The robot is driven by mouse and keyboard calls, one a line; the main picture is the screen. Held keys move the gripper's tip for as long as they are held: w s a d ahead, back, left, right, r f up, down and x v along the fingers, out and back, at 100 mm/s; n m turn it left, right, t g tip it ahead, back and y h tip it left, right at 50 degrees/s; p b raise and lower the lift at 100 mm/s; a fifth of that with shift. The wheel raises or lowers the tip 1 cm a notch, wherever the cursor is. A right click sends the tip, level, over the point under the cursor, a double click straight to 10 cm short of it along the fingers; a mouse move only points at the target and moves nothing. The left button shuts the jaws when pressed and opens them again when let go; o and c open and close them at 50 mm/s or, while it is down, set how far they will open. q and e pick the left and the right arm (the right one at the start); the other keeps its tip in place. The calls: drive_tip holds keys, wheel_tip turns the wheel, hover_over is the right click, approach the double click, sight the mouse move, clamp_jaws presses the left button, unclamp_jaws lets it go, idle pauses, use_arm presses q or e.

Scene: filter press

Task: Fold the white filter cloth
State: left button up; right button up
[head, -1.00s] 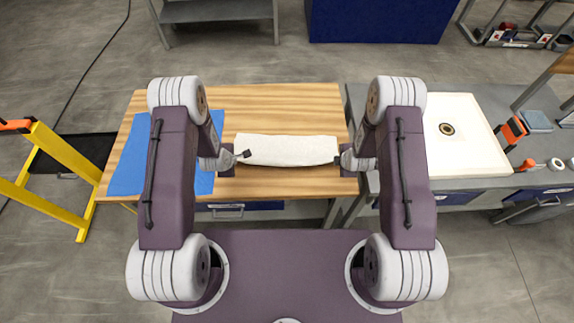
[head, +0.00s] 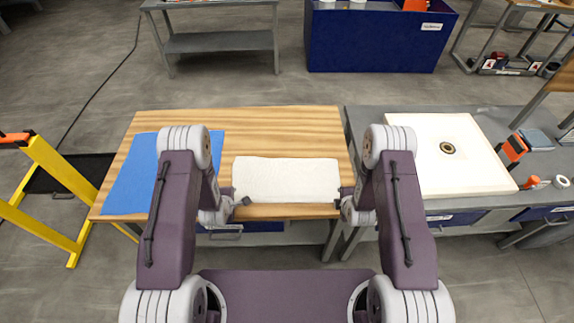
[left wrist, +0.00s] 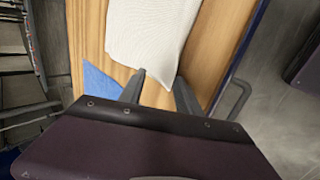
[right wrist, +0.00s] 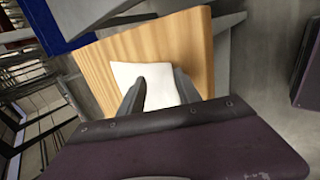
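The white filter cloth (head: 286,179) lies as a wide rectangle on the wooden table top, near its front edge. My left gripper (head: 240,201) is at its near left corner; in the left wrist view the fingers (left wrist: 158,92) stand apart, with the end of the cloth (left wrist: 150,35) between and just beyond their tips. My right gripper (head: 344,198) is at the near right corner; in the right wrist view its fingers (right wrist: 158,88) are apart, with the cloth (right wrist: 155,82) showing between them. Neither pair is visibly closed on the cloth.
A blue mat (head: 133,185) covers the left part of the wooden table (head: 270,125). A grey bench on the right carries a white slab with a centre hole (head: 470,165). A yellow frame (head: 50,200) stands at the left. The wood behind the cloth is clear.

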use_arm(q)
drive_tip(key=r, duration=0.3)
drive_tip(key=shift+s+r, duration=0.2)
drive_tip(key=shift+s, duration=0.15)
use_arm(e)
drive_tip(key=r, duration=0.3)
drive_tip(key=shift+s+r, duration=0.2)
drive_tip(key=shift+s, duration=0.15)
use_arm(q)
drive_tip(key=v, duration=0.6)
drive_tip(key=shift+w+r, duration=0.25)
drive_tip(key=shift+r, duration=0.25)
use_arm(e)
drive_tip(key=v, duration=0.6)
drive_tip(key=shift+w+r, duration=0.25)
drive_tip(key=shift+r, duration=0.25)
